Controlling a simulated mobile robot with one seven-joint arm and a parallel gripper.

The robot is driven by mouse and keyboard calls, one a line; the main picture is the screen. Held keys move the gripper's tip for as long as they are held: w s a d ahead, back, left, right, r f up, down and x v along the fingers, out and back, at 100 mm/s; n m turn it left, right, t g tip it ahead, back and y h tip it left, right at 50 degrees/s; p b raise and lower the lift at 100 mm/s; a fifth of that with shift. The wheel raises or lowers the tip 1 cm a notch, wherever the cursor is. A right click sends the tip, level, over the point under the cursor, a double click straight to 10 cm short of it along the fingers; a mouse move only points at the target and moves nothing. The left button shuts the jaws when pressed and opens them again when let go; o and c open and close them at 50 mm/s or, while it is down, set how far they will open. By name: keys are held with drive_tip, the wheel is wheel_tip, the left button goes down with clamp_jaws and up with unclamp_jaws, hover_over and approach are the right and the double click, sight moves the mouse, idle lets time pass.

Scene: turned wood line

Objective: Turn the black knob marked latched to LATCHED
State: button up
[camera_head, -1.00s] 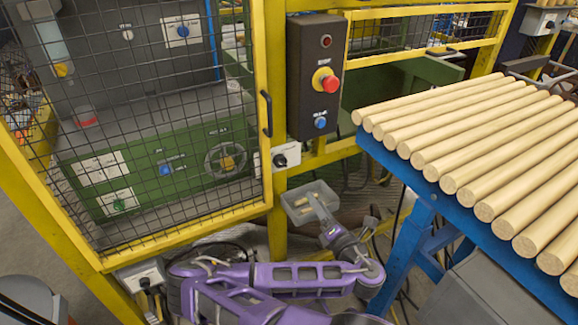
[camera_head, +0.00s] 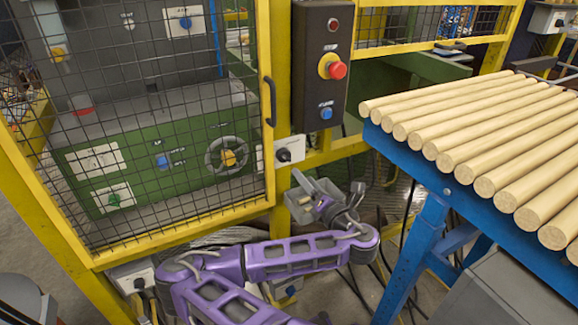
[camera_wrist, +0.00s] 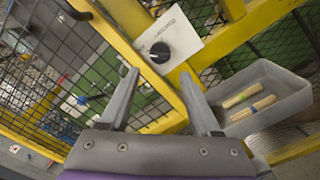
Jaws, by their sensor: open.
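The black knob (camera_head: 284,155) sits on a small white plate fixed to the yellow post, beside the cage door's handle. In the wrist view the knob (camera_wrist: 160,52) is round with a pale pointer line, and its plate (camera_wrist: 193,42) has lettering that looks like LATCHED. The line slants, and I cannot tell which setting it marks. My gripper (camera_wrist: 158,95) is open and empty, its fingers pointing toward the plate. The knob lies beyond the fingertips, apart from them. In the head view my gripper (camera_head: 306,187) is just below and right of the knob.
A grey bin (camera_wrist: 262,98) with short wooden pieces is close to the right finger. A yellow mesh door (camera_head: 150,120) with a black handle (camera_head: 269,101) is at left. A control box (camera_head: 319,65) hangs above the knob. A blue rack (camera_head: 430,180) of dowels stands right.

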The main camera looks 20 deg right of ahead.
sight(287, 159)
drive_tip(key=w, duration=1)
drive_tip(key=shift+a, duration=0.2)
clamp_jaws()
